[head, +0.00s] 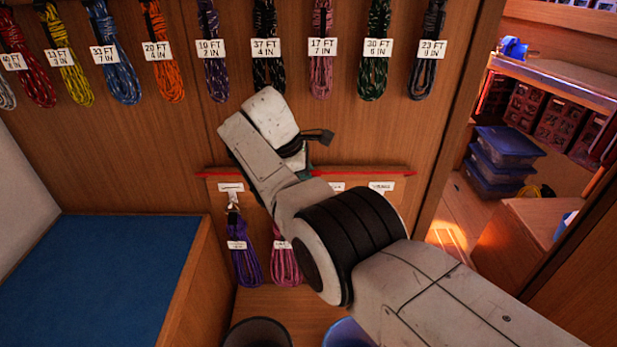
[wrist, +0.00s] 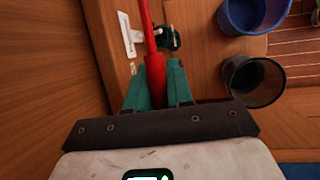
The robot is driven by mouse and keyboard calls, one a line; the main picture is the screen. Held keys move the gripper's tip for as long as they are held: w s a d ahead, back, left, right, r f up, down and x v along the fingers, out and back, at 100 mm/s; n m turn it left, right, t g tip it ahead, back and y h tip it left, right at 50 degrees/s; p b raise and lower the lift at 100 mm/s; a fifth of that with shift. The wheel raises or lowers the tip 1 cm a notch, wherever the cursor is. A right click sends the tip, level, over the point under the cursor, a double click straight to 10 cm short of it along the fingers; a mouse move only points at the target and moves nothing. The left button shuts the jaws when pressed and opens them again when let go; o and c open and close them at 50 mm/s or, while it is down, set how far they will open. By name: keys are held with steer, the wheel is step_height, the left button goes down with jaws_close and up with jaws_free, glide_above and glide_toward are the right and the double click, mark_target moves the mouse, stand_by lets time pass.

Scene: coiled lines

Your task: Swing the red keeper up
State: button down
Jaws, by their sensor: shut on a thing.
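The red keeper (head: 362,174) is a thin red bar lying level across the top of a small wooden board in the head view. My arm hides its middle. In the wrist view the keeper (wrist: 149,32) runs up from between the teal fingers of my gripper (wrist: 157,80), which is shut on its thicker part. In the head view only a bit of teal finger shows behind my wrist. Below the bar, a purple coil (head: 245,262) and a pink coil (head: 284,265) hang from the board with white tags.
Several tagged coils, such as an orange one (head: 161,60), hang along the wall above. A black bin (head: 257,333) and a blue bin (head: 347,333) stand below the board. A blue-topped bench (head: 95,275) is at left.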

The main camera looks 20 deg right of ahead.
steer(key=c, duration=1.1)
jaws_free()
steer(key=b+v, duration=0.1)
steer(key=v, duration=0.9)
steer(key=shift+r, duration=0.35)
steer(key=shift+a, duration=0.15)
